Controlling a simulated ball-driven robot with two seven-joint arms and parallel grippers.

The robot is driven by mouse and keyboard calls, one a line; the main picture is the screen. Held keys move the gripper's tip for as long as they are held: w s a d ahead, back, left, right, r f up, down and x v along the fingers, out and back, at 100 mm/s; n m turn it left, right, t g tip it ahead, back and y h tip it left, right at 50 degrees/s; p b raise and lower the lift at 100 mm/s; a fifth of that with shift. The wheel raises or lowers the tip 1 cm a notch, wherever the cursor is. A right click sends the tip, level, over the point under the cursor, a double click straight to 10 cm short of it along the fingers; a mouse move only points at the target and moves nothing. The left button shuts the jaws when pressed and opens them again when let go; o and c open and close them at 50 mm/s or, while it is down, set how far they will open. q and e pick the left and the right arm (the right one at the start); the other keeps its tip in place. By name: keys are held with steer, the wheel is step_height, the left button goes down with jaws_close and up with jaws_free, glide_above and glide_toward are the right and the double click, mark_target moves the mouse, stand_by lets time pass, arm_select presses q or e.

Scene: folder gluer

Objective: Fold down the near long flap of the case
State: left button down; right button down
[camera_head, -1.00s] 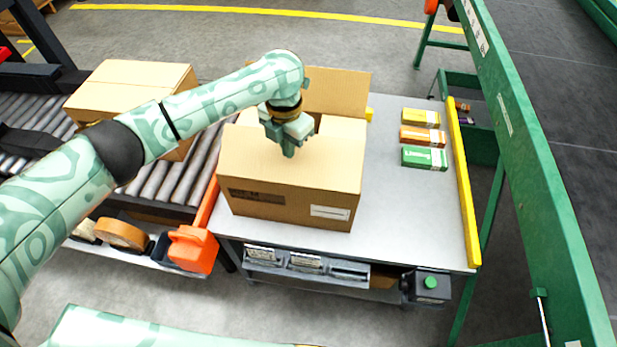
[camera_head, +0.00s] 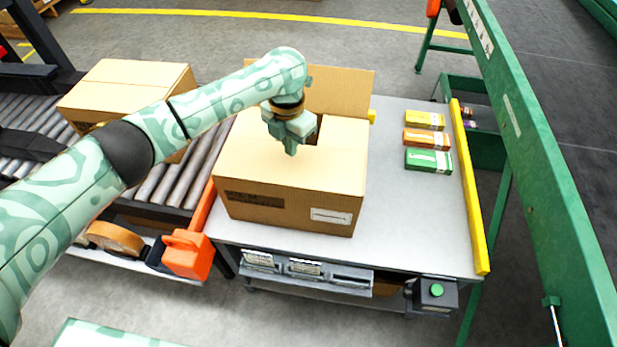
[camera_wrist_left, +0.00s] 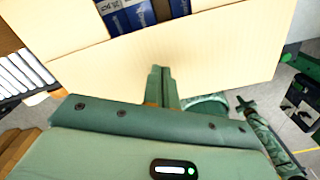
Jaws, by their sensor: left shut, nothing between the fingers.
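The case (camera_head: 285,208) is an open-topped cardboard box on the grey table. Its near long flap (camera_head: 300,170) lies roughly flat over the near part of the opening; whether it is fully level I cannot tell. The far long flap (camera_head: 345,92) stands up. My left gripper (camera_head: 291,150) is shut and empty, its fingertips at the near flap's inner edge area. In the left wrist view the shut fingers (camera_wrist_left: 160,85) are over the flap's cardboard (camera_wrist_left: 200,60). Blue packs (camera_wrist_left: 130,15) show inside the case. My right gripper is out of view.
Yellow (camera_head: 425,120), orange (camera_head: 427,138) and green (camera_head: 428,160) cartons lie right of the case by a yellow rail (camera_head: 470,190). A closed box (camera_head: 125,85) sits on the roller conveyor (camera_head: 185,175) at left. Clear tabletop (camera_head: 410,220) lies at right.

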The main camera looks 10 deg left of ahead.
arm_select(q)
steer(key=shift+w+f, duration=0.3)
steer(key=shift+f, duration=0.25)
steer(key=shift+r, duration=0.15)
steer(key=shift+r, duration=0.1)
step_height(320, 180, up, 9)
steer(key=p, duration=0.7)
stand_by(0.8)
